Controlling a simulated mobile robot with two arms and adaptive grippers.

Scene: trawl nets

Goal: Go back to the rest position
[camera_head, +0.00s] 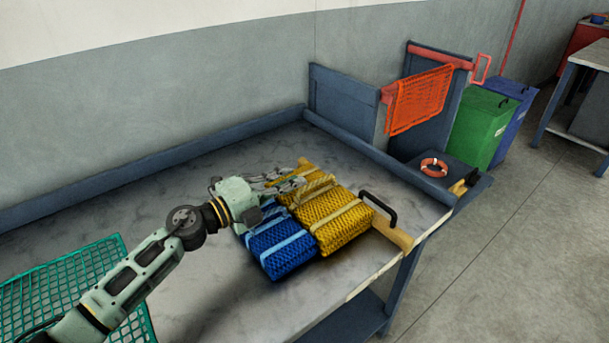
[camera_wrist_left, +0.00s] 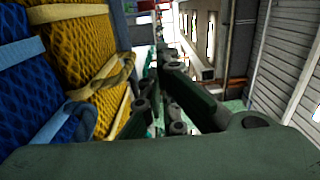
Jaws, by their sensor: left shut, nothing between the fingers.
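My left gripper (camera_head: 288,183) is over the table, at the far left end of the folded nets, shut and empty. In the left wrist view its fingers (camera_wrist_left: 160,75) point away beside the nets. A blue net bundle (camera_head: 275,242) with light blue straps lies on the table, partly hidden by my left wrist. A yellow net bundle (camera_head: 340,222) with pale straps lies against it on the right. The blue bundle (camera_wrist_left: 25,95) and the yellow bundle (camera_wrist_left: 85,50) fill the left of the left wrist view. My right gripper is not in view.
The bundles lie near a wooden board with a black handle (camera_head: 382,208). A green net (camera_head: 70,290) lies at the table's left. Raised blue edging (camera_head: 150,165) runs along the back. An orange net (camera_head: 420,98) hangs on a red rail, with green (camera_head: 482,125) and blue bins beyond.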

